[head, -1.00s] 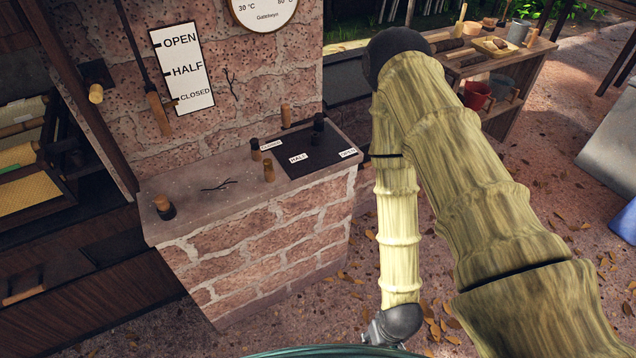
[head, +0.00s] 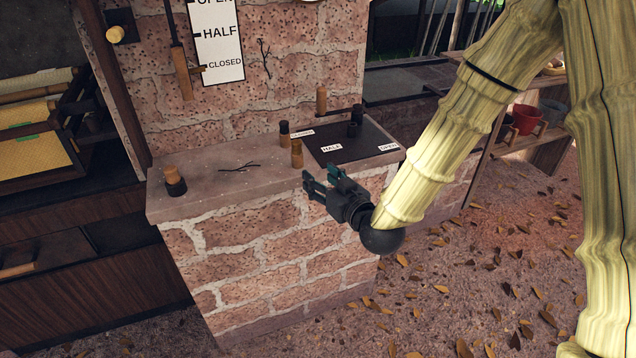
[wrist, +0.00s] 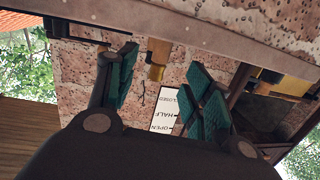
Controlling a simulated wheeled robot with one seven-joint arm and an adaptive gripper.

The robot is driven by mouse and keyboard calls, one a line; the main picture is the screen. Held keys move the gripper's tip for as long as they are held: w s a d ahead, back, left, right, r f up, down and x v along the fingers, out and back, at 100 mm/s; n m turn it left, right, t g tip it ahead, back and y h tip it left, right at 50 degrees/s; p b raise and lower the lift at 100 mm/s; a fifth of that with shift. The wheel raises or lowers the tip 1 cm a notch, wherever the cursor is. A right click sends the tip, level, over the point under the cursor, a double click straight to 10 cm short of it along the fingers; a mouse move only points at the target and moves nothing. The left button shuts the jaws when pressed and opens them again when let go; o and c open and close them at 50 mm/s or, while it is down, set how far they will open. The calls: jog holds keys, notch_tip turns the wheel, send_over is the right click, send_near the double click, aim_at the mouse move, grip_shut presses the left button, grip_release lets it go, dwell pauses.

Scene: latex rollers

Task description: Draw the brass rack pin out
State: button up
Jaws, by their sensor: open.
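My gripper (head: 322,177) is open and empty in front of the brick ledge's front edge, well right of and below that peg. In the wrist view my gripper (wrist: 163,75) shows its green-padded fingers spread, with the scene upside down. A short brass-coloured post (wrist: 157,59) on the ledge shows between the fingers, some way beyond them.
The brick ledge (head: 210,203) carries several short posts, a twig and a dark labelled plate (head: 340,160). A lever with a wooden handle (head: 183,75) hangs beside the OPEN/HALF/CLOSED sign (head: 220,45). The rack with yellow sheets (head: 28,155) stands at the left. Leaf-strewn floor lies at right.

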aim_at(296, 140)
jog(key=shift+t+y, duration=0.5)
jog(key=w+a+r, duration=0.1)
jog(key=w+a, duration=0.1)
jog(key=w, duration=0.1)
jog(key=w+a+r, duration=0.1)
jog(key=w+a, duration=0.1)
jog(key=w, duration=0.2)
jog(key=w+a+r, duration=0.1)
jog(key=w, duration=0.3)
jog(key=shift+a+r+b, duration=0.3)
jog(key=shift+a+b, duration=0.05)
jog(key=shift+a, duration=0.05)
jog(key=shift+s, duration=0.1)
grip_shut()
jog(key=shift+r+p, duration=0.4)
jog(key=shift+r, duration=0.3)
jog(key=shift+r+p, duration=1.9)
jog(key=shift+r, duration=1.55)
